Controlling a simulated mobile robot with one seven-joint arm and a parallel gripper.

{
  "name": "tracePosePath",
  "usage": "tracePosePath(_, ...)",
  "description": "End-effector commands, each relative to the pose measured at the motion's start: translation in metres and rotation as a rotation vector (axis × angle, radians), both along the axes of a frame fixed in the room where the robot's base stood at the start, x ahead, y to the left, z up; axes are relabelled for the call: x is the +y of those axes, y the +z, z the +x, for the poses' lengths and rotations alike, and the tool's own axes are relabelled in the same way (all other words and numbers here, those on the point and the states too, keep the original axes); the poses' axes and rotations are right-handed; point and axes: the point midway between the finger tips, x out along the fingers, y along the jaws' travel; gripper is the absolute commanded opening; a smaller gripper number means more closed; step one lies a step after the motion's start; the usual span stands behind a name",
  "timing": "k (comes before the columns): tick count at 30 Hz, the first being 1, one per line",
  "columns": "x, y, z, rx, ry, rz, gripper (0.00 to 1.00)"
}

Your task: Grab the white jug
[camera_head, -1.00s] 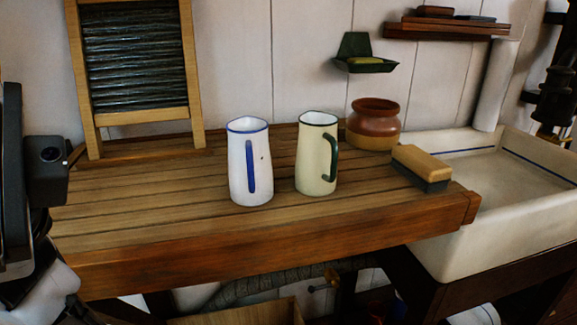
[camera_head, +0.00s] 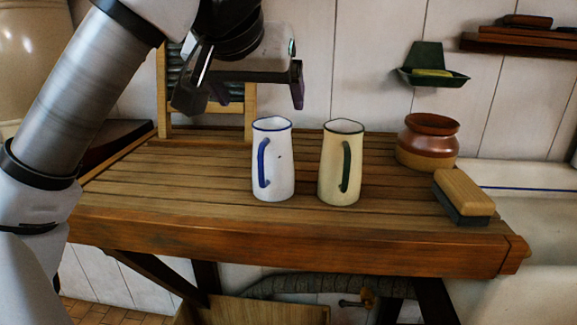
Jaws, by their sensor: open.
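The white jug (camera_head: 277,170) has a blue rim and a blue handle on its left side. It stands upright on the slatted wooden board. A cream jug (camera_head: 333,178) with a dark green handle stands close to its right, with a small gap between them. My gripper (camera_head: 242,100) hangs above and behind-left of the white jug in the picture, apart from it. Its two fingers are spread wide and hold nothing. The white jug is fully in view.
The wooden board (camera_head: 200,215) has clear room left of the white jug. A brown pot (camera_head: 429,145) and a scrubbing brush (camera_head: 463,195) stand on its right part. A washboard (camera_head: 164,95) leans at the wall behind my gripper. A green soap holder (camera_head: 432,70) hangs on the wall.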

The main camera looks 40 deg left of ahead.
Motion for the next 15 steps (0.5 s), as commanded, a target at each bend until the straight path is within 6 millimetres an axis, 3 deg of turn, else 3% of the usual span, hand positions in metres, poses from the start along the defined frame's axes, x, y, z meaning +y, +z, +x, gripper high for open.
tracePosePath(9,0.018,-0.043,0.039,-0.003,-0.006,-0.006,0.87)
tracePosePath(15,0.023,-0.055,0.050,-0.005,-0.006,-0.004,0.87)
